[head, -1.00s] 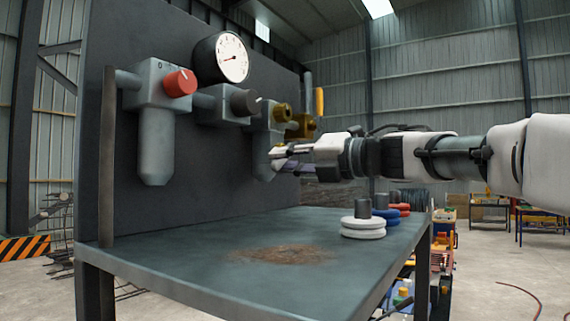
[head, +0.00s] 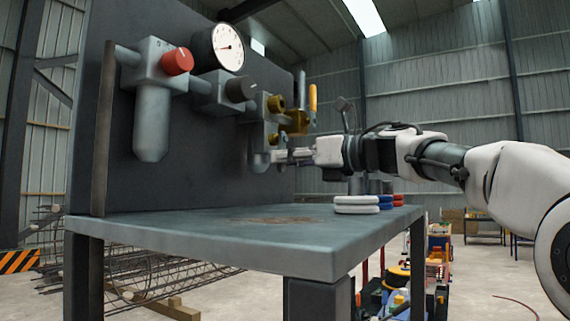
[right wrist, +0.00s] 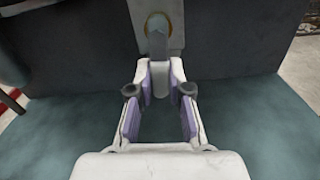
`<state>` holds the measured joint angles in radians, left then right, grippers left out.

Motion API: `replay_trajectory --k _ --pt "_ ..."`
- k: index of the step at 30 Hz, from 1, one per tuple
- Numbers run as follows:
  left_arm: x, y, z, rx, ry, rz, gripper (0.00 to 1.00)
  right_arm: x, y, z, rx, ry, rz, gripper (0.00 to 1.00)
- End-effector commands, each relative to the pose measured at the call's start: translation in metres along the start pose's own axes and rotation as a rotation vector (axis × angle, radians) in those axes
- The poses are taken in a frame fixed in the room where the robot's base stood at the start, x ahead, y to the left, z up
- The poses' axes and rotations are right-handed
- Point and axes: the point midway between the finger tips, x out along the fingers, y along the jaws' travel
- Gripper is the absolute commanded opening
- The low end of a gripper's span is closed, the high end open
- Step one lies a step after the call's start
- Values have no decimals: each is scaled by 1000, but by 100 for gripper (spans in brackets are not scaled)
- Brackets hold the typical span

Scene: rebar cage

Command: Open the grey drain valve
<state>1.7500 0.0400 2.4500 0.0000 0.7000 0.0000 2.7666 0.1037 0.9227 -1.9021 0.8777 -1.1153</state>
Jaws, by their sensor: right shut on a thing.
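In the right wrist view the grey drain valve's handle (right wrist: 158,46) hangs down in front of a round brass-coloured fitting (right wrist: 158,22) on a pale grey body. My right gripper (right wrist: 160,80) is shut on the lower end of this handle, one fingertip on each side. In the head view my right gripper (head: 280,156) reaches in from the right to the foot of the rightmost grey unit (head: 257,135) on the dark panel. The fingertips hide most of the handle there. My left gripper is in neither view.
The dark panel (head: 220,160) carries a red knob (head: 177,61), a dark grey knob (head: 241,88), a white-faced gauge (head: 229,46) and a yellow lever (head: 313,98). White rings (head: 356,205) lie stacked on the bench (head: 200,238). The bench's left side is clear.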

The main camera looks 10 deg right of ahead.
Motion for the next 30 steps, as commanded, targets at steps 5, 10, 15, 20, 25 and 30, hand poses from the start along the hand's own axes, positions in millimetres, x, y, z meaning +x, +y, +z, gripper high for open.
replay_trajectory --k 5,10,15,20,25,30 --pt "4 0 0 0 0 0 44 1 -4 -2 -73 3 1 0" --pt "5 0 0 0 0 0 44 1 -5 -2 -108 3 1 0" --pt "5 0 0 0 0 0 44 1 -5 -1 -119 3 1 0" --pt "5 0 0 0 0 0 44 0 -5 -1 -119 3 1 0" --pt "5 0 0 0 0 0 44 0 -5 -1 -118 3 1 39" --pt "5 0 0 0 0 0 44 0 -5 0 -118 2 1 44"
